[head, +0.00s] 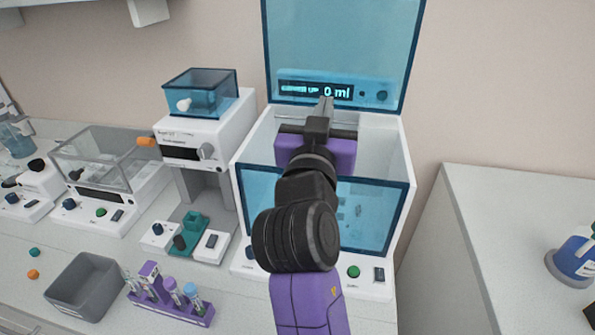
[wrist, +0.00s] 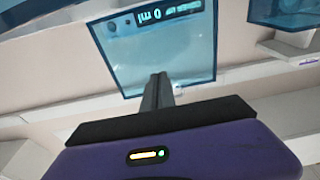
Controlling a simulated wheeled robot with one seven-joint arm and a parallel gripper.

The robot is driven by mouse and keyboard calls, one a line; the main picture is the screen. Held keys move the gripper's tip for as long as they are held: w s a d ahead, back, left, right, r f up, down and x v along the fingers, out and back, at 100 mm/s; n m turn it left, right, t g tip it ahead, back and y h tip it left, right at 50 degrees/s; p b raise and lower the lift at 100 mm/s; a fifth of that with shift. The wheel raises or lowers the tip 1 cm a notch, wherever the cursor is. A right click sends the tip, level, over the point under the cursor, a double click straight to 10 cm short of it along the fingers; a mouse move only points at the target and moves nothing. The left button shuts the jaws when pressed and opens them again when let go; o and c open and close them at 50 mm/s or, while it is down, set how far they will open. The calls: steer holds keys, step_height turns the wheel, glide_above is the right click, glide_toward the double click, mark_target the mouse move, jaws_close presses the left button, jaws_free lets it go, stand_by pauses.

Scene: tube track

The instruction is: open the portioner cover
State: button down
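The white machine with the "0 ml" display (head: 315,91), which I take for the portioner (head: 385,150), stands at the center right of the head view. Its blue see-through cover (head: 345,40) stands raised at the back, and the top is open. A second blue panel (head: 375,215) covers its front. In the wrist view the cover (wrist: 150,55) is ahead of the fingers. My gripper (head: 326,103) reaches over the open top. Its fingers (wrist: 158,90) look together with nothing between them. I cannot tell whether the fingertips touch the cover.
A device with a blue lid (head: 200,90) stands to the left, with a clear-covered machine (head: 105,160) beyond it. A grey bin (head: 85,285) and a purple tube rack (head: 172,308) are in front. A separate counter (head: 500,220) is at right, holding a blue bottle (head: 578,255).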

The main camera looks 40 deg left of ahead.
steer(key=r+p+v, duration=0.1)
steer(key=v, duration=0.7)
steer(key=shift+s+d+r, duration=0.15)
steer(key=shift+s, duration=0.15)
